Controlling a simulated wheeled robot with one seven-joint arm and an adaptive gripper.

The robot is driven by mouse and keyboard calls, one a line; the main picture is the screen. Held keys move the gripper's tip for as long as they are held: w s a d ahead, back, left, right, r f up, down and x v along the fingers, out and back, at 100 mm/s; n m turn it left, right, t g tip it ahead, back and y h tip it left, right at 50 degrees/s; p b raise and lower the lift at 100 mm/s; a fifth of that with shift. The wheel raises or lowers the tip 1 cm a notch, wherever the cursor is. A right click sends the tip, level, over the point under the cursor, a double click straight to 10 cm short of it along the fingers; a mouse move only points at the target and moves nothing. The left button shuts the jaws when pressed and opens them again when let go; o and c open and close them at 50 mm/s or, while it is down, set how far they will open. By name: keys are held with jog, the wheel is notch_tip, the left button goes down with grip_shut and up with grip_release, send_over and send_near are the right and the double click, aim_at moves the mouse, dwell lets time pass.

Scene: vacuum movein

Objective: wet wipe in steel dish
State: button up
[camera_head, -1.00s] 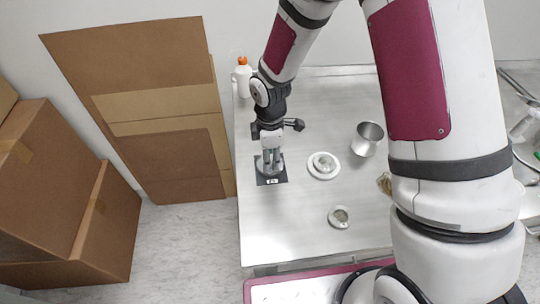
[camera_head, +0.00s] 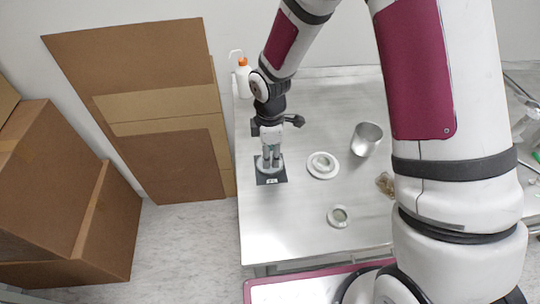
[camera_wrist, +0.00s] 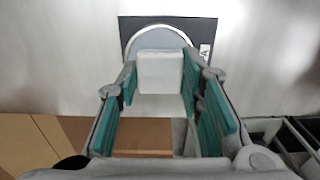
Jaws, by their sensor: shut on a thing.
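My gripper (camera_head: 271,158) points down at the left side of the metal table. Its green-padded fingers also show in the wrist view (camera_wrist: 160,85), shut on a white, squarish piece, the wet wipe (camera_wrist: 160,72). A round grey dish (camera_wrist: 142,38), which looks like the steel dish, lies on a dark square mat with a letter label (camera_wrist: 165,20). The wipe is in front of the dish in the wrist view and covers part of it. I cannot tell whether the wipe touches it. In the head view the fingers hide much of the dish.
A white dish holding a ring-shaped piece (camera_head: 322,165) is right of the mat. A steel cup (camera_head: 366,140) stands farther right, a small round dish (camera_head: 338,217) nearer the front. A white bottle (camera_head: 243,80) stands at the back left. Cardboard (camera_head: 150,110) leans left of the table (camera_head: 290,235).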

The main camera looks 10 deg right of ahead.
jog(key=shift+r+p, duration=0.95)
jog(key=shift+r, duration=1.8)
jog(key=shift+w+d+m, duration=0.25)
jog(key=shift+d+m, duration=0.05)
jog(key=shift+m, duration=0.1)
jog(key=w+d+r+m, duration=0.1)
jog(key=w+d+m, duration=0.2)
jog(key=d+m, duration=0.3)
jog(key=w+d+r+m, duration=0.1)
jog(key=w+d+m, duration=0.2)
jog(key=d+m, duration=0.3)
jog(key=m, duration=0.5)
jog(key=shift+w+d, duration=0.25)
jog(key=shift+w, duration=0.05)
